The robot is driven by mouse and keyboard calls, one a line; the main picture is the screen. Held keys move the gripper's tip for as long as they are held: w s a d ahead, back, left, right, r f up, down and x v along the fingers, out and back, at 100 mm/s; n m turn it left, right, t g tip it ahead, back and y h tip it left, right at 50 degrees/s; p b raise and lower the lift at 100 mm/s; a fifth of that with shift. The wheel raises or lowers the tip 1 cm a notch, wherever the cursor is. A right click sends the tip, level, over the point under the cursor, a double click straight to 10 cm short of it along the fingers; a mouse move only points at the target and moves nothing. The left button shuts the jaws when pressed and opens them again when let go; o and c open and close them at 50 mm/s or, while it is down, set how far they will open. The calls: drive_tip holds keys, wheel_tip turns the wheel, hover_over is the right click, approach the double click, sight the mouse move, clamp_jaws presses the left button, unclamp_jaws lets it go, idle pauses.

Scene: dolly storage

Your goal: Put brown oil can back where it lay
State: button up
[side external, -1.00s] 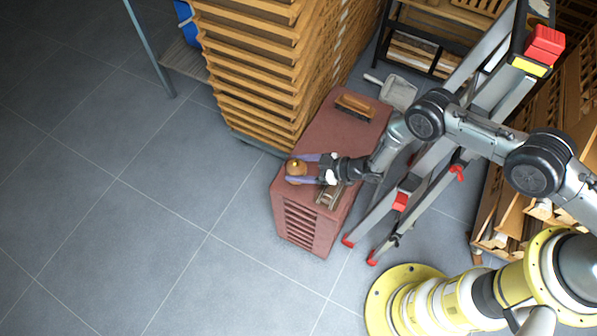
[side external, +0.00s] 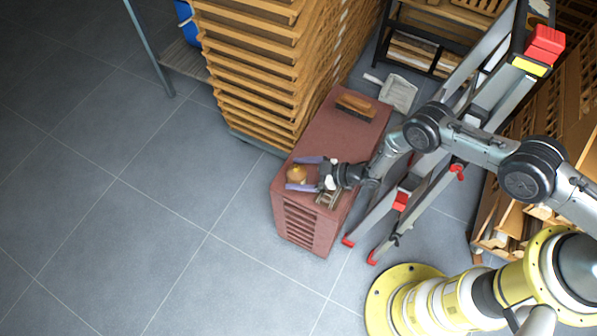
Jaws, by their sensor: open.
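The brown oil can (side external: 296,174) is at the left front end of the top of a dull red cabinet (side external: 325,137). It looks small and rounded, orange-brown on top. My gripper (side external: 299,173) reaches in from the right, with its two purple fingers on either side of the can. The fingers are apart, and a gap shows between the can and at least the upper finger. Whether the can rests fully on the cabinet top is hard to tell at this size.
A brush (side external: 355,106) lies at the cabinet's far end. A metal object (side external: 328,199) lies close below my gripper. A stack of wooden trays (side external: 250,75) stands behind left, and a stepladder (side external: 408,195) stands close on the right. Open floor lies left.

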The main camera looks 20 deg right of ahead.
drive_tip(key=shift+r, duration=0.15)
drive_tip(key=v, duration=1.2)
drive_tip(key=shift+r, duration=0.1)
